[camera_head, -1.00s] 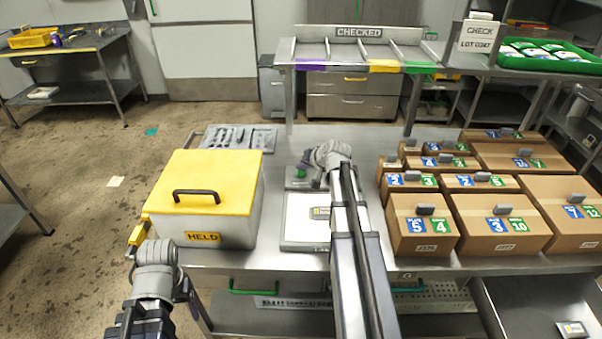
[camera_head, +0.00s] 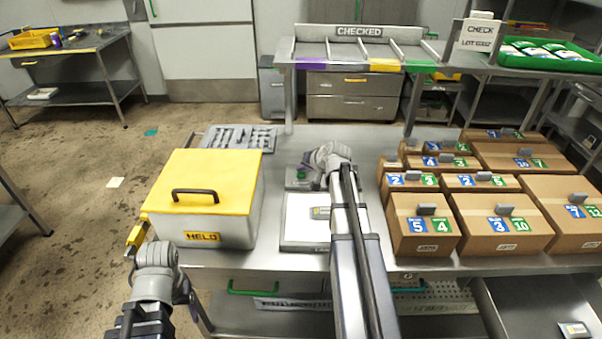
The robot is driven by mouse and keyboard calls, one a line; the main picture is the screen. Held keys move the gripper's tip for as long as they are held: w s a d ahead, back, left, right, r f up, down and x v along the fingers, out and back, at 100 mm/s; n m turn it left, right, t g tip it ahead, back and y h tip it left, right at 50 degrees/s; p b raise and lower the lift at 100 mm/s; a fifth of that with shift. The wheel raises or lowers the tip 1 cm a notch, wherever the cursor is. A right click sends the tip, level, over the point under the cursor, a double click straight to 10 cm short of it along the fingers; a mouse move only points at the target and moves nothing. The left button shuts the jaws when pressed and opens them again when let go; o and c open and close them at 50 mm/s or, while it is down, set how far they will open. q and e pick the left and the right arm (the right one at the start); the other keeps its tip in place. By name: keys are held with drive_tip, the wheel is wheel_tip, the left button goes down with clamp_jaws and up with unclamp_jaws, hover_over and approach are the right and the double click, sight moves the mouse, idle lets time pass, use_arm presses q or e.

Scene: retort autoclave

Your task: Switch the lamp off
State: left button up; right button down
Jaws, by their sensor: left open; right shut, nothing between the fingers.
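No lamp can be made out with certainty. A small grey box with a green button (camera_head: 302,174) stands on the steel table behind a flat white panel (camera_head: 302,220). My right gripper (camera_head: 311,164) is at this box, its fingers close to the button; I cannot tell whether they touch it. It is shut and empty, and its arm hides part of the box and panel. My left gripper (camera_head: 136,238) is open, beside the front left corner of the yellow-lidded HELD box (camera_head: 222,224), with nothing in it.
Several numbered cardboard boxes (camera_head: 500,222) fill the right of the table. A grey tray of small parts (camera_head: 239,138) lies behind the HELD box. A CHECKED rack (camera_head: 360,50) stands at the back. The table between rack and button box is clear.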

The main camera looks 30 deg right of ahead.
sight(302, 175)
drive_tip(key=shift+r, duration=0.1)
drive_tip(key=shift+r+p, duration=0.85)
drive_tip(key=shift+p, duration=0.15)
drive_tip(key=shift+r, duration=0.1)
wheel_tip(302, 175, up, 6)
drive_tip(key=p, duration=0.6)
